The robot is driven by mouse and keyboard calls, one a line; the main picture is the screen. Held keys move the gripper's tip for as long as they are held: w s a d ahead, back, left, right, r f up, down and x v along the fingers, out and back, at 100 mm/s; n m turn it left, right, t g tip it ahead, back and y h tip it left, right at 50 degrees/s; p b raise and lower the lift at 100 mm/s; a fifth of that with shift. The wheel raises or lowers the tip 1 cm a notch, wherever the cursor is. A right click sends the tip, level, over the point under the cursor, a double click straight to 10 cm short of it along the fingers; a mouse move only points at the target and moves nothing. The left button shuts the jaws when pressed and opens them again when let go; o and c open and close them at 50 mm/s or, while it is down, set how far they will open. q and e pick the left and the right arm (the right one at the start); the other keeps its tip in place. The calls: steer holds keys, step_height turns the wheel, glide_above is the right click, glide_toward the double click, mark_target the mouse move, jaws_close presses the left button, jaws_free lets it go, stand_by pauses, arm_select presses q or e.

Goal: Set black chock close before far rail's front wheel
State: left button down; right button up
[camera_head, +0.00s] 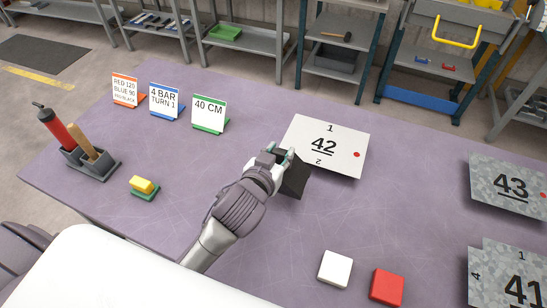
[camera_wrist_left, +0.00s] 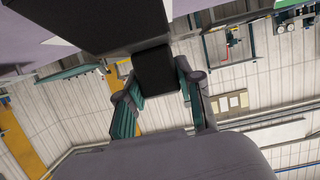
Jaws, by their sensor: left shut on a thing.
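My left gripper (camera_head: 278,160) is shut on a black block (camera_head: 294,181) over the middle of the purple table, beside the near edge of a white panel marked 42 (camera_head: 324,146). In the left wrist view, the black block (camera_wrist_left: 156,72) sits between the teal fingers, with a larger dark part beyond it. I cannot tell whether the block touches the table or the panel. No rail or wheel can be made out in either view. My right gripper is not in view.
Grey panels marked 43 (camera_head: 510,186) and 41 (camera_head: 512,284) lie at the right. White (camera_head: 335,268) and red (camera_head: 387,286) blocks are in front. Sign cards (camera_head: 166,102), a tool holder (camera_head: 92,165) and a yellow-green block (camera_head: 143,186) stand left. Shelves line the back.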

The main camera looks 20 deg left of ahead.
arm_select(q)
steer(key=a+f, duration=0.1)
steer(key=f, duration=0.1)
steer(key=w+f, duration=0.1)
steer(key=f, duration=0.1)
steer(key=a+f+p, duration=0.1)
steer(key=shift+w+a+f, duration=0.2)
steer(key=shift+a+f, duration=0.15)
steer(key=shift+f, duration=0.05)
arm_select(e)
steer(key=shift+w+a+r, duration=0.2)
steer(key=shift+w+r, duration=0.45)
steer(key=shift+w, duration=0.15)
arm_select(q)
steer(key=shift+f, duration=0.1)
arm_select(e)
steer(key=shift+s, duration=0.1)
arm_select(q)
steer(key=c, duration=0.8)
jaws_free()
steer(key=shift+c, duration=0.2)
steer(key=shift+o, duration=0.5)
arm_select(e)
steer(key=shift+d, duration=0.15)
